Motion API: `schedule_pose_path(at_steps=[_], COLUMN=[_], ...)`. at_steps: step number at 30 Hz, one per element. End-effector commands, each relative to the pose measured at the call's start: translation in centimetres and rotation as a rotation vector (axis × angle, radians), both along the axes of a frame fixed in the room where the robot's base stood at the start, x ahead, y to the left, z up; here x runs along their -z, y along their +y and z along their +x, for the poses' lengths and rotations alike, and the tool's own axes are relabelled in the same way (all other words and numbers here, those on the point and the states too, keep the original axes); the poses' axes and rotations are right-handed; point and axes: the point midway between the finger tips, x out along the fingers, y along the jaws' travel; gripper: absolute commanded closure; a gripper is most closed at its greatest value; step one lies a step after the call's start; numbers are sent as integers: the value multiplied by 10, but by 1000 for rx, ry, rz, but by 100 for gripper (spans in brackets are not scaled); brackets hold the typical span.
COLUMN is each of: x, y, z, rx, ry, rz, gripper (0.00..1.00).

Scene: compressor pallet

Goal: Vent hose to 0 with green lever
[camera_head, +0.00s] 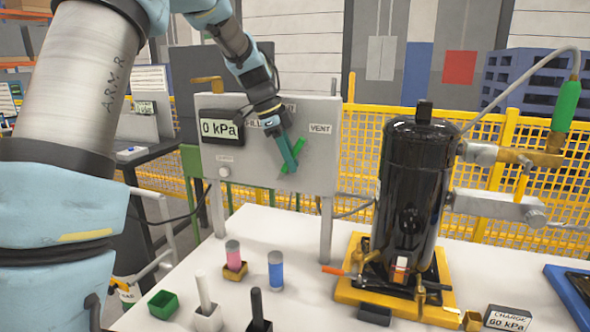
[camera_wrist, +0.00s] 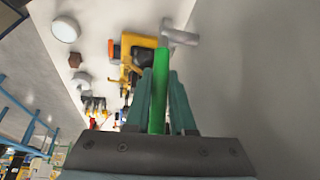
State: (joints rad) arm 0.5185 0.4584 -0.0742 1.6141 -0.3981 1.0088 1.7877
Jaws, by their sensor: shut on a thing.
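The green lever (camera_head: 293,155) sits on the front of the grey panel (camera_head: 325,165), tilted up toward the VENT label (camera_head: 320,128). My gripper (camera_head: 290,165) is at the lever with its teal fingers shut on it. In the wrist view the green lever (camera_wrist: 158,100) runs between the fingers of my gripper (camera_wrist: 160,95). The display (camera_head: 221,129) on the panel's left reads 0 kPa. A label left of VENT is partly hidden by my arm.
A black compressor (camera_head: 410,190) stands on a yellow pallet (camera_head: 350,293) to the right. A green-sleeved hose fitting (camera_head: 566,105) hangs at the far right. Pink (camera_head: 233,253) and blue (camera_head: 276,275) cylinders and small holders stand on the white table (camera_head: 305,230). A card reads CHARGE 60 kPa (camera_head: 507,319).

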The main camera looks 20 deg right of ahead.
Motion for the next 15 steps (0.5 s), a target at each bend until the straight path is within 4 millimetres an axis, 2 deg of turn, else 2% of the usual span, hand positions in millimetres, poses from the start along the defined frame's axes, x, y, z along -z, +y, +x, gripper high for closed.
schedule_pose_path(at_steps=[15], x=[-4], y=[18], z=[17], rx=[-1], ry=[273], rz=[-296], gripper=[100])
